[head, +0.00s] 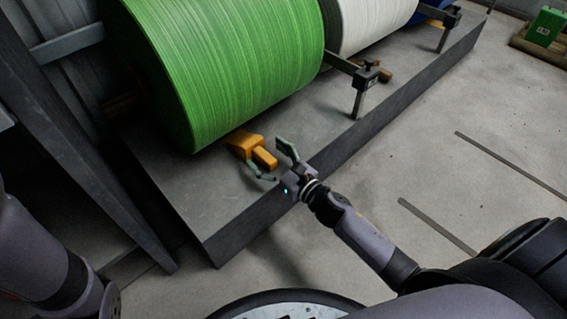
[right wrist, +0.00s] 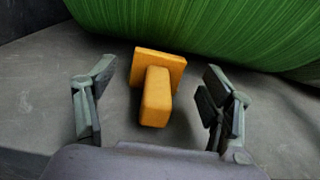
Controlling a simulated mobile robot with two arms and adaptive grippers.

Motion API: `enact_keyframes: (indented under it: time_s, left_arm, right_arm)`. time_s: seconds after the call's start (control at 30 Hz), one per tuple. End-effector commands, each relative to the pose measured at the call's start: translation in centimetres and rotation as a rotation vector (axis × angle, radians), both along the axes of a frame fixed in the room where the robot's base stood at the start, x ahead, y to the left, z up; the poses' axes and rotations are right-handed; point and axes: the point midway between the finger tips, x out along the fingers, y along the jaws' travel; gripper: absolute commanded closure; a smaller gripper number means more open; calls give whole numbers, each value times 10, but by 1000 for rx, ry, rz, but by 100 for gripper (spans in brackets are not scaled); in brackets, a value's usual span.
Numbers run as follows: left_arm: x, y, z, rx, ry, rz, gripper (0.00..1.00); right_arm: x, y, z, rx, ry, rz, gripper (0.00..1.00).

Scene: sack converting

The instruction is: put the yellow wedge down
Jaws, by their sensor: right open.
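The yellow wedge (head: 247,144) lies on the grey platform beside the green roll, with its block-like handle part (head: 264,159) toward my right gripper. In the right wrist view the wedge (right wrist: 156,97) sits between the spread fingers, its wide plate toward the green roll. Whether the plate touches the roll is hard to tell. My right gripper (head: 275,163) is open, with its fingers to either side of the handle and clear gaps on both sides in the right wrist view (right wrist: 155,107). My left gripper is not seen; only part of my left arm shows at lower left.
The large green roll (head: 225,60) rests on the platform (head: 200,190), with a white roll (head: 370,22) beyond it. A metal bracket (head: 358,85) stands between them, near another yellow-brown wedge (head: 384,75). A dark post (head: 75,135) stands at left. Open floor lies right of the platform.

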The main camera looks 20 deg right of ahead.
Motion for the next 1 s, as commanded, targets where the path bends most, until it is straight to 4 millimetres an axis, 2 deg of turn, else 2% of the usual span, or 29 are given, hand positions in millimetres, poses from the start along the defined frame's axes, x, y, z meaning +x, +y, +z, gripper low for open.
enact_keyframes:
  time_s: [0.03,0.2,0.4,1.0]
  left_arm:
    - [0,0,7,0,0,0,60]
    - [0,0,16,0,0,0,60]
    - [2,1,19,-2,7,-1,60]
    - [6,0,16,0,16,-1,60]
  right_arm:
    - [-12,-4,2,1,5,-2,25]
    - [-42,-15,2,2,4,-2,25]
    - [-63,-23,1,1,0,-1,25]
    - [-67,-25,1,-1,0,-1,25]
